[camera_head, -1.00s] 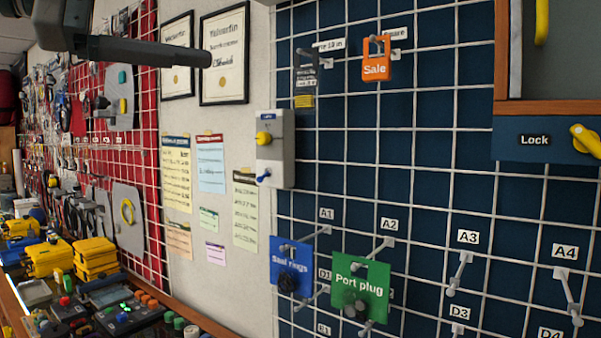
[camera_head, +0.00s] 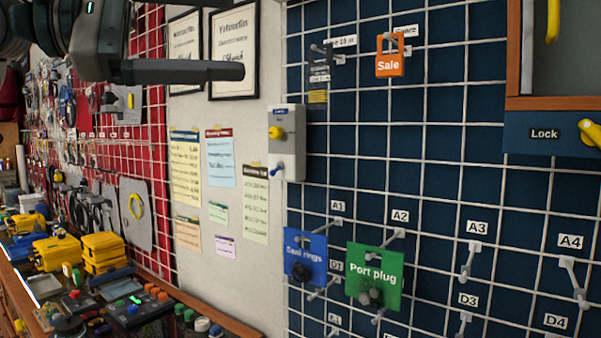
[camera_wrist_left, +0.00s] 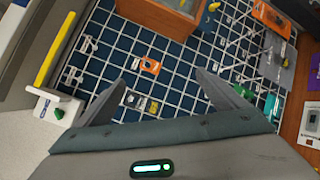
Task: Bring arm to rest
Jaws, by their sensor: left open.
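My left gripper (camera_head: 238,71) comes in from the upper left of the head view, dark grey, seen from the side in front of the framed certificates. One long finger shows there. In the left wrist view the two fingers of my left gripper (camera_wrist_left: 160,77) stand apart with nothing between them. Beyond them is the blue grid wall with an orange tag (camera_wrist_left: 148,66) and a dark-and-yellow tag (camera_wrist_left: 141,103). My right arm is not in view.
The blue grid wall holds a blue "Seal rings" tag (camera_head: 305,258), a green "Port plug" tag (camera_head: 374,277), an orange "Sale" tag (camera_head: 390,57) and bare pegs. A grey switch box (camera_head: 287,143) sits at its left edge. Yellow cases (camera_head: 103,252) crowd the bench at lower left.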

